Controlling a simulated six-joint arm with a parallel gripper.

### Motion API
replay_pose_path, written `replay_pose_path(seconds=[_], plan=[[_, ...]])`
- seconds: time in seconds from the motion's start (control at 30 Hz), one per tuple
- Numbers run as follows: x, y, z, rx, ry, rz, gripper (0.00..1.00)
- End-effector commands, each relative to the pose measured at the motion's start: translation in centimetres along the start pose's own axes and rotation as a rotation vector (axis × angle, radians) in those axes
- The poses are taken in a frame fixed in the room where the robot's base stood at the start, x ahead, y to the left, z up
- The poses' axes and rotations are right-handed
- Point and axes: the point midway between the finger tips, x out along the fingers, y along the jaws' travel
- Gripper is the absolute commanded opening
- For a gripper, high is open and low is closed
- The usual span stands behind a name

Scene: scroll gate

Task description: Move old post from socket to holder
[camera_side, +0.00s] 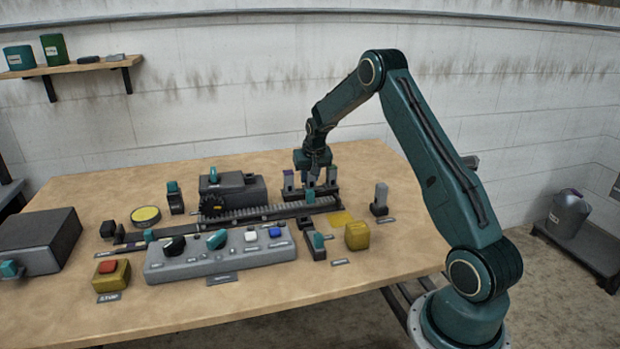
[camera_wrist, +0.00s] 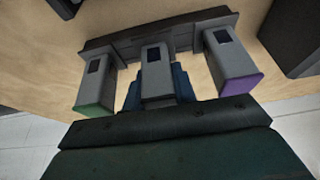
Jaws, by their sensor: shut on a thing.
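My gripper (camera_side: 313,168) is at the dark rack (camera_side: 322,190) at the back right of the bench, pointing down. In the wrist view its teal fingers (camera_wrist: 157,88) are shut on the middle grey post (camera_wrist: 155,60). That post stands in line between a grey post with a green end (camera_wrist: 98,75) on the left and one with a purple end (camera_wrist: 230,62) on the right. The held post's end is hidden by my gripper. I cannot tell whether it is seated in the rack or just above it. Another grey post (camera_side: 381,194) stands alone in a dark base to the right.
A toothed rail (camera_side: 262,214) runs left from the rack, beside a dark machine block (camera_side: 232,196). A grey control panel (camera_side: 220,256), a yellow block (camera_side: 357,235) and a red button box (camera_side: 110,274) stand in front. The bench's right front is clear.

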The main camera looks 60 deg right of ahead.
Motion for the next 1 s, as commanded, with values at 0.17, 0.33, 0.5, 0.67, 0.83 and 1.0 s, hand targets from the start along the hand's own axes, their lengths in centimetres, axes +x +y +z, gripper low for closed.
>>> replay_pose_path(seconds=[0.17,0.33,0.5,0.67,0.83,1.0], plan=[[0.19,0.0,0.06,0.0,0.001,0.0,0.0],[0.26,0.0,0.08,0.0,0.001,0.0,0.0],[0.26,0.0,0.08,0.0,0.001,0.0,0.0],[0.26,0.0,0.09,0.0,0.001,0.0,0.53],[0.27,0.0,0.1,0.0,0.001,0.0,0.53],[0.31,0.01,0.16,0.0,-0.001,0.0,0.74]])
